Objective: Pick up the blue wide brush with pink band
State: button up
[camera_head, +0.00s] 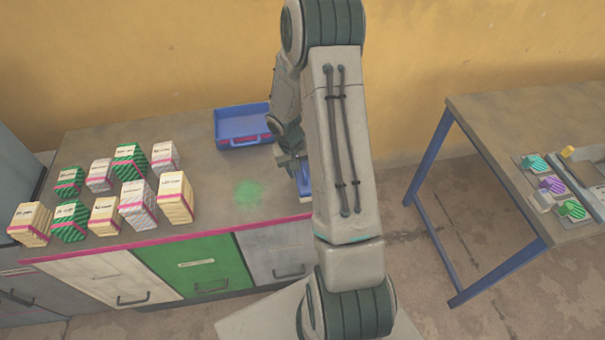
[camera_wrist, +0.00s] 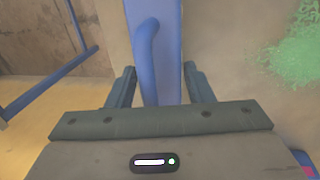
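A blue object (camera_wrist: 172,45) with a raised rounded bar lies on the worktop below my gripper. It may be the blue wide brush, but no pink band shows on it. In the head view, part of a blue object (camera_head: 304,180) shows beside my arm, which hides the rest. My gripper (camera_wrist: 160,75) is open, with one finger on each side of the blue object in the wrist view. A gap shows beside the fingers; I cannot tell how high they are above the worktop.
A blue tray (camera_head: 243,140) stands at the back of the worktop (camera_head: 200,150). Several striped boxes (camera_head: 138,205) stand at the left. A green powdery patch (camera_head: 249,193) lies on clear worktop. A blue-legged table (camera_head: 500,120) with small coloured items is at the right.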

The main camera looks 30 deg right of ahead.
jog(key=shift+c, duration=0.8)
jog(key=shift+r, duration=0.15)
jog(key=shift+r, duration=0.5)
notch_tip(320, 180, up, 3)
jog(key=shift+w+f+b, duration=0.1)
jog(key=shift+f+b, duration=0.05)
jog(key=shift+b, duration=0.35)
jog(key=s+d+r+b, duration=0.1)
jog(key=s+d+r, duration=0.2)
jog(key=s+r, duration=0.4)
jog(key=s, duration=0.4)
jog(key=shift+s+b, duration=0.2)
jog(key=shift+b, duration=0.1)
jog(key=shift+d, duration=0.1)
jog(key=o, duration=0.5)
jog(key=c, duration=0.4)
jog(key=shift+w, duration=0.1)
jog(key=shift+c, duration=0.2)
